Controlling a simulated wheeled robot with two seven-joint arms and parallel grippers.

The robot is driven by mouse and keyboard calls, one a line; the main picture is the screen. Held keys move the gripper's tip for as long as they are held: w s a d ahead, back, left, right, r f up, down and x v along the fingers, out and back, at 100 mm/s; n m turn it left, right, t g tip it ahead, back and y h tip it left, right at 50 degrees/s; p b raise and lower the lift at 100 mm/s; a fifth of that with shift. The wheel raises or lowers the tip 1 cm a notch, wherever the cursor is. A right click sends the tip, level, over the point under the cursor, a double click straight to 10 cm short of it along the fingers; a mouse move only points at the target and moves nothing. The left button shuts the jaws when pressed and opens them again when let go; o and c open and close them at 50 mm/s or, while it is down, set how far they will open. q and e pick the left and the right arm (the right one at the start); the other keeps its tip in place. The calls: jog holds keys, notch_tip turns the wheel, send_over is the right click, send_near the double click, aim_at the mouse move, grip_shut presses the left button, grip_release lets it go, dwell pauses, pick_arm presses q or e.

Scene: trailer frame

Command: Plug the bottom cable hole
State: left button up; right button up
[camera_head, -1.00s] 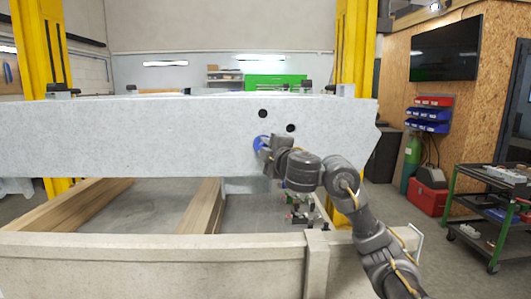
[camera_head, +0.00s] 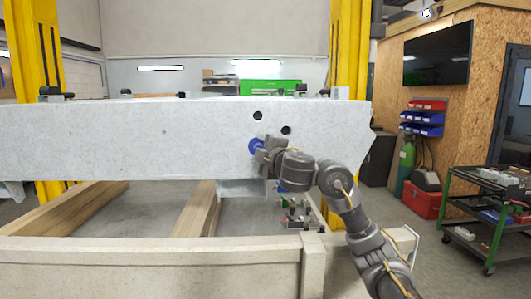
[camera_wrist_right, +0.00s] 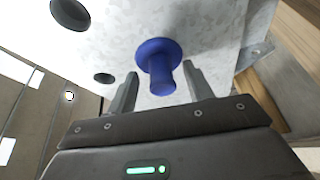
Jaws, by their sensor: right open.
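The grey metal beam (camera_head: 120,140) of the trailer frame spans the head view. Two dark round holes show in it, an upper one (camera_head: 258,115) and a lower right one (camera_head: 286,130). A blue plug (camera_head: 254,146) sits at the beam face, lower left of these holes. In the right wrist view the blue plug (camera_wrist_right: 159,64) has its flange against the beam and its stem towards me. My right gripper (camera_head: 265,150) is open just in front of it. Its fingers (camera_wrist_right: 158,95) are either side of the stem, apart from it. My left gripper is not in view.
A pale wall or crate edge (camera_head: 150,256) with wooden beams (camera_head: 198,208) lies below the frame. Yellow posts (camera_head: 346,70) stand behind it. A tool cart (camera_head: 478,210) and a red box (camera_head: 423,203) are at the right.

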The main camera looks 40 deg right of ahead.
jog(key=p+v, duration=0.7)
jog(key=v, duration=0.3)
jog(key=shift+s, duration=0.3)
jog(key=shift+a, duration=0.15)
